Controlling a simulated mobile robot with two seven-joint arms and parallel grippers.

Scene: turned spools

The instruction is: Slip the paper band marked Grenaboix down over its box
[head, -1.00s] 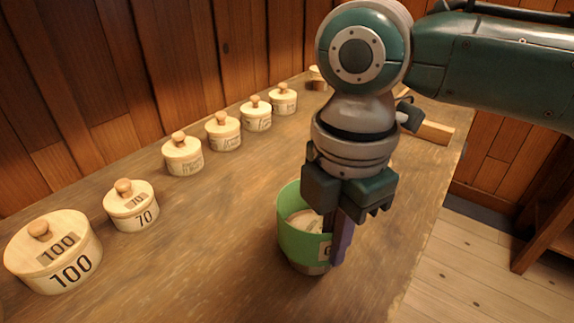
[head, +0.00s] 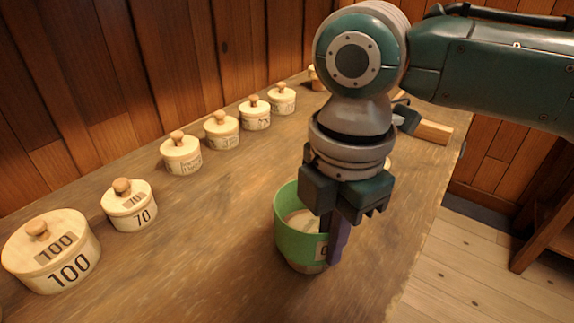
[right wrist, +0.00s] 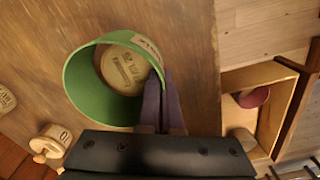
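The band (right wrist: 82,92) and lettered box top (right wrist: 122,75) also show in the right wrist view. The band's label is mostly hidden by a finger. My right gripper (head: 338,243) points down, its purple fingers (right wrist: 160,105) shut on the band's near-right wall. My left gripper is not in view.
The table's right edge is near.

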